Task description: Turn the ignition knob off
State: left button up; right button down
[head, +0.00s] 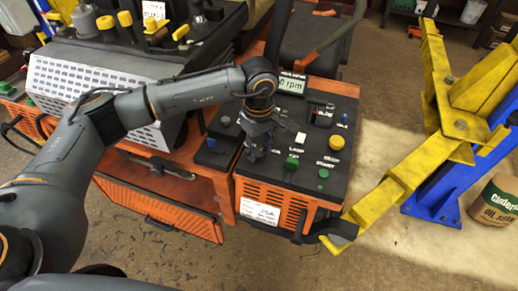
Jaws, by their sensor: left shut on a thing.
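The mower's black control panel (334,120) sits on an orange body in the middle of the head view. My left gripper (254,152) points down onto the panel's left part, fingers shut on what appears to be the ignition knob. The fingers hide the knob, so its angle cannot be read. The display (291,85) at the panel's back shows "0 rpm". My right gripper is out of view.
A yellow lift arm (390,198) and blue post (455,185) stand right. An orange flap (160,207) hangs open at the front left.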

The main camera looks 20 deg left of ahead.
aim_at(259, 152)
pick_arm(q)
jog(key=n+b, duration=0.2)
jog(key=b, duration=0.1)
jog(key=n+b, duration=0.5)
jog(key=b, duration=0.2)
jog(key=shift+f, duration=0.25)
jog(key=shift+r+n+b, duration=0.15)
jog(key=shift+n+b, duration=0.7)
jog(key=shift+n, duration=0.25)
jog(key=shift+r+n+b, duration=0.1)
jog(key=shift+n+b, duration=0.7)
jog(key=shift+n, duration=0.3)
jog(key=o, duration=1.2)
jog(key=shift+c, duration=0.2)
notch_tip(259, 152, up, 12)
